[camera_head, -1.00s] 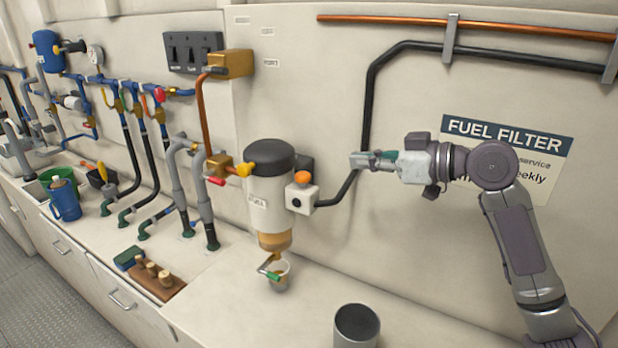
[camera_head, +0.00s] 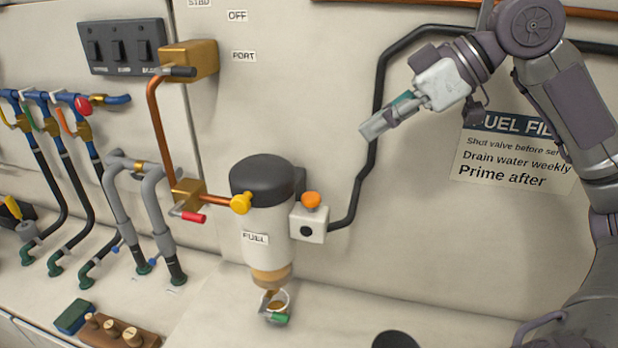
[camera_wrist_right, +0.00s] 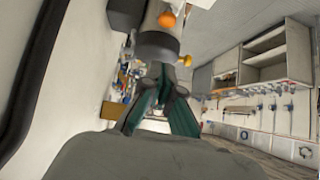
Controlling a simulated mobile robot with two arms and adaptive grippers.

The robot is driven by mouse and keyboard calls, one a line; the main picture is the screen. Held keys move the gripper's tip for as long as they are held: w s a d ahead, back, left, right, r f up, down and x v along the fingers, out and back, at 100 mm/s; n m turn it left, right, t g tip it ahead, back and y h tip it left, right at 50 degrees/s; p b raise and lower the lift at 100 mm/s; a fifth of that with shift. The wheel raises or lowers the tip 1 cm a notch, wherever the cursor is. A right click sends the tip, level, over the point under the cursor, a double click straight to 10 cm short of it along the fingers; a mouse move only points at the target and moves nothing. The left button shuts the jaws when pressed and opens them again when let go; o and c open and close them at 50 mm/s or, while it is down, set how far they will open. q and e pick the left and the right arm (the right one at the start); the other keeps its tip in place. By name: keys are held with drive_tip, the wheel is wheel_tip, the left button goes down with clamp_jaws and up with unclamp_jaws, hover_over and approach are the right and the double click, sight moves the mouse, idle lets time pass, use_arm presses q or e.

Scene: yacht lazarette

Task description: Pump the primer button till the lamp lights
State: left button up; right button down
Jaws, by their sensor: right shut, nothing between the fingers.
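The fuel filter (camera_head: 262,212) has a dark cap, a white body labelled FUEL and an amber bowl. A white box (camera_head: 322,221) at its right has an orange domed button (camera_head: 311,199) on top and a dark, unlit round spot (camera_head: 306,231) on its front; I cannot tell whether that is the lamp. A yellow knob (camera_head: 241,203) sits on the filter's left. My right gripper (camera_head: 371,131) is shut and empty, above and right of the button, apart from it, tilted down-left. In the right wrist view, the button (camera_wrist_right: 167,19) shows beyond the fingers (camera_wrist_right: 163,72).
A black hose (camera_head: 372,165) runs up the wall behind my right gripper. A red-handled brass valve (camera_head: 187,200) and grey pipes stand left of the filter. A small cup (camera_head: 275,302) is under the bowl.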

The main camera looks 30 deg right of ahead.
drive_tip(key=p, duration=0.6)
hover_over(305, 194)
drive_tip(key=s+d, duration=0.2)
wheel_tip(305, 194, down, 6)
wheel_tip(305, 194, down, 3)
drive_tip(key=shift+s+f+b, duration=0.1)
drive_tip(key=shift+b, duration=0.65)
drive_tip(key=shift+f, duration=0.8)
use_arm(q)
drive_tip(key=r, duration=0.4)
drive_tip(key=shift+w+d+r, duration=0.2)
drive_tip(key=shift+w+r, duration=0.1)
drive_tip(key=shift+r, duration=0.05)
